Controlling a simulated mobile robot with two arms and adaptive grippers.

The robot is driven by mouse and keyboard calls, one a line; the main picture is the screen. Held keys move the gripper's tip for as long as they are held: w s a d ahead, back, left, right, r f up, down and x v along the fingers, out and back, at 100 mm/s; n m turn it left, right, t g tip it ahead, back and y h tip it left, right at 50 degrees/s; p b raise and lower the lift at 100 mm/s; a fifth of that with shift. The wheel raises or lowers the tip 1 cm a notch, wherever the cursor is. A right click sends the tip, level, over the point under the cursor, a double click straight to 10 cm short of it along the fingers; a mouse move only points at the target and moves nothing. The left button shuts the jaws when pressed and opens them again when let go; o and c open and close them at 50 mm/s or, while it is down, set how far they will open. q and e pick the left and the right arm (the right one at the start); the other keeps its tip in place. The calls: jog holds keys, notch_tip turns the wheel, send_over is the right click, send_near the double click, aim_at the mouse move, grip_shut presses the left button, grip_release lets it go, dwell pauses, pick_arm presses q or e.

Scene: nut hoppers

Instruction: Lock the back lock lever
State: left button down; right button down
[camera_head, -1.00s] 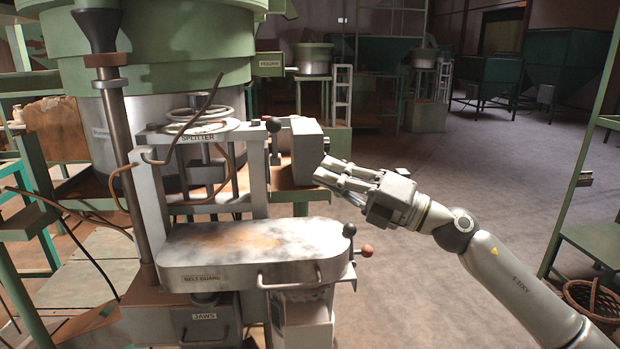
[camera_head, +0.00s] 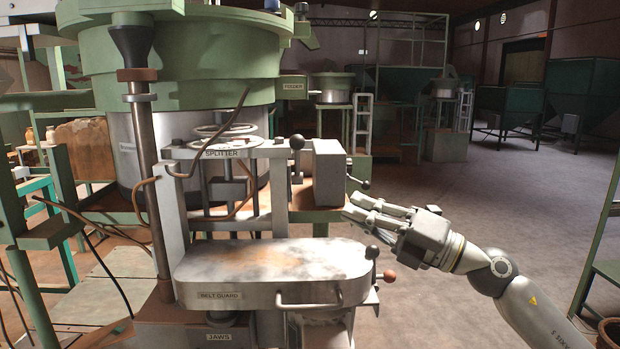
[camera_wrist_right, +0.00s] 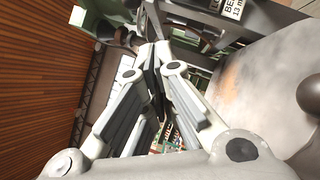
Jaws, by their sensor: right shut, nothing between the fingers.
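No lever carries a readable lock label, so I cannot tell for certain which is the back lock lever. A small dark-knobbed lever (camera_head: 365,184) sticks out from the right side of the grey box (camera_head: 329,172), behind the belt guard. My right gripper (camera_head: 352,205) is shut and empty, just below and in front of this lever, its fingers pointing left. A black-knobbed lever (camera_head: 372,253) and a red-knobbed lever (camera_head: 389,276) stand at the belt guard's right end. In the right wrist view the closed fingers (camera_wrist_right: 155,60) hold nothing. My left gripper is not in view.
The belt guard (camera_head: 265,268) with its front handle lies left of and below my right gripper. The splitter frame (camera_head: 280,195) has a black ball knob (camera_head: 297,142) on top. A green hopper (camera_head: 180,60) stands behind. Floor on the right is open.

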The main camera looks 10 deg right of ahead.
aim_at(297, 159)
jog(key=shift+r, duration=0.15)
jog(key=w+d+r+p+x, duration=0.1)
jog(key=p+x, duration=0.5)
jog(key=x, duration=0.7)
jog(key=shift+w+d+p, duration=0.35)
jog(key=shift+d, duration=0.15)
